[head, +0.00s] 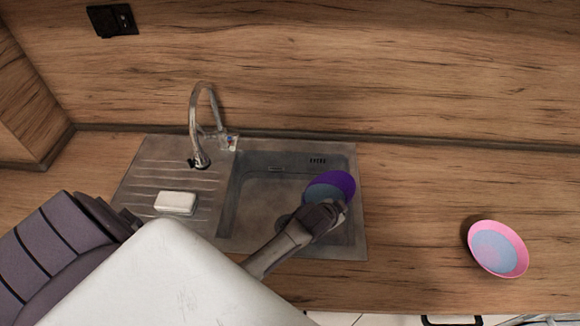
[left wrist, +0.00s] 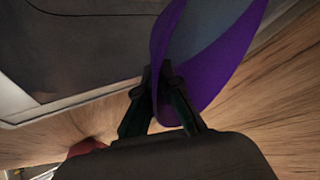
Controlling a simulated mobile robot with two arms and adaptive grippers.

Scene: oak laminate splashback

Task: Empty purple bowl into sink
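The purple bowl (head: 344,183) is over the right part of the sink basin (head: 262,192), with blue-grey content or lining showing inside it. My left gripper (head: 335,208) reaches in from the left and is shut on the bowl's rim. In the left wrist view the bowl (left wrist: 226,75) is strongly tilted, and the fingers (left wrist: 163,98) pinch its edge. I cannot tell whether the blue-grey area is liquid or the bowl's inner surface. My right gripper is not in view.
A pink bowl (head: 513,255) with a blue-grey inside stands on the counter at right. A white soap bar (head: 175,203) lies on the ribbed drainboard. The curved tap (head: 193,118) rises behind the sink. Counter between sink and pink bowl is clear.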

